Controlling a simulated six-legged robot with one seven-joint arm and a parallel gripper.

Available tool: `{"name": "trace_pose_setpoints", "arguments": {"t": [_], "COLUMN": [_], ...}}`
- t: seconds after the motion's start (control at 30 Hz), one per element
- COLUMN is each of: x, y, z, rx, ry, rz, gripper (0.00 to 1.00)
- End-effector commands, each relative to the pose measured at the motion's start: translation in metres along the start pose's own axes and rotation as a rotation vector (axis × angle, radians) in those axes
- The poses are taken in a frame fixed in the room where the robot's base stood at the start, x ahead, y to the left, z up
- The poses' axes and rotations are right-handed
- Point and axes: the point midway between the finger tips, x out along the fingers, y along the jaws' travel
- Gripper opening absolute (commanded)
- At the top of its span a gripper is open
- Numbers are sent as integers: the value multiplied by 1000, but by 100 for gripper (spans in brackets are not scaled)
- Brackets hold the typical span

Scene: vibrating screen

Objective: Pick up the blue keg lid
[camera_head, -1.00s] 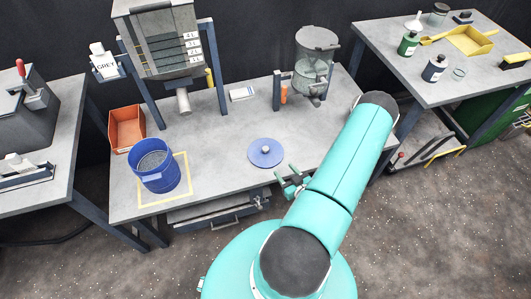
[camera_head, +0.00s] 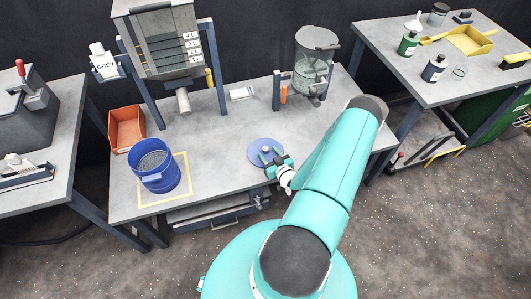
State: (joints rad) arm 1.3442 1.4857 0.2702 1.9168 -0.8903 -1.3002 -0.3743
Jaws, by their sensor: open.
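The blue keg lid (camera_head: 259,147) is a flat round disc lying on the grey table, right of the blue keg. Its pale centre knob shows between or beside my fingers. My gripper (camera_head: 270,155) is over the lid's right and front part, with its green fingers spread apart around the knob area. I cannot tell whether the fingers touch the knob. The blue keg (camera_head: 156,178) stands upright and open inside a yellow square marking, with grey grainy material in it.
An orange bin (camera_head: 126,130) stands behind the keg. A hopper on a blue frame (camera_head: 165,45) and a clear cylinder vessel (camera_head: 313,68) stand at the back. A small white block (camera_head: 242,94) lies between them.

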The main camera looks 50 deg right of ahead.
Motion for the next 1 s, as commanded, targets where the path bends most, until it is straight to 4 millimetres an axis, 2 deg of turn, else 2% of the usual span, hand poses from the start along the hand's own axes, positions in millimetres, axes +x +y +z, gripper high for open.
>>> {"name": "trace_pose_setpoints", "arguments": {"t": [0.1, 0.33, 0.5, 0.6, 1.0], "x": [11, 12, 12, 12, 11], "y": [0, 0, 0, 0, 0], "z": [0, 0, 0, 0, -6], "rx": [-1, 0, 0, 0, 0], "ry": [1, 0, 0, 0, 1], "rz": [0, 0, 0, 0, 0], "gripper": [52, 52, 19, 2, 2]}}
